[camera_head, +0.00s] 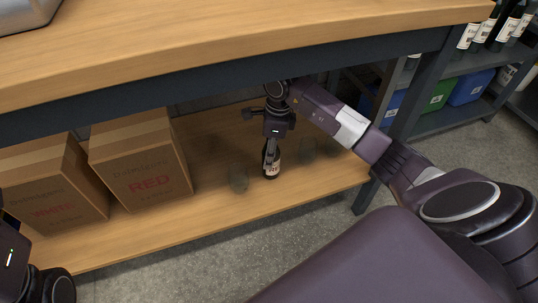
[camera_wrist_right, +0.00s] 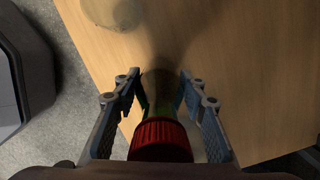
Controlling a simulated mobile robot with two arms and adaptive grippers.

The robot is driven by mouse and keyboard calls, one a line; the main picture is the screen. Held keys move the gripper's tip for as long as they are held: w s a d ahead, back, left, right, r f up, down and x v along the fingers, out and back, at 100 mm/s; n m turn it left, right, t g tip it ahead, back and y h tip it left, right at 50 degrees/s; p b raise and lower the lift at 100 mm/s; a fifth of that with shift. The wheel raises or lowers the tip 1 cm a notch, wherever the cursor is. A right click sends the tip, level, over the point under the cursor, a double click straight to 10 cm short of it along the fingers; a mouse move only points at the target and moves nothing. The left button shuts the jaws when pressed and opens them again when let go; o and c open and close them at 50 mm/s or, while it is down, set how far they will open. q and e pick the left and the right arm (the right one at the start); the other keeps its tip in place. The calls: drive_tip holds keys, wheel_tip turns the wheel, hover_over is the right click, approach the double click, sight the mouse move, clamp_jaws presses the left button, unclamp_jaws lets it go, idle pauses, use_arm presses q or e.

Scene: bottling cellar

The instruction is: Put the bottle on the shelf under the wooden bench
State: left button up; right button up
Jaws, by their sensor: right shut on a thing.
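The dark bottle (camera_head: 272,168) with a pale label is roughly upright over the lower wooden shelf (camera_head: 225,218) under the bench (camera_head: 250,30). I cannot tell whether its base touches the shelf. My right gripper (camera_head: 271,146) is shut on its upper part from above. In the right wrist view the red bottle cap (camera_wrist_right: 160,138) sits between the two fingers, with the dark bottle body beyond it. Only part of my left wrist shows at the lower left edge of the head view. The left fingers are out of view.
A dark bench leg (camera_head: 364,196) stands at the right.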

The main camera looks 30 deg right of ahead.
drive_tip(key=shift+f, duration=0.1)
drive_tip(key=o, duration=1.5)
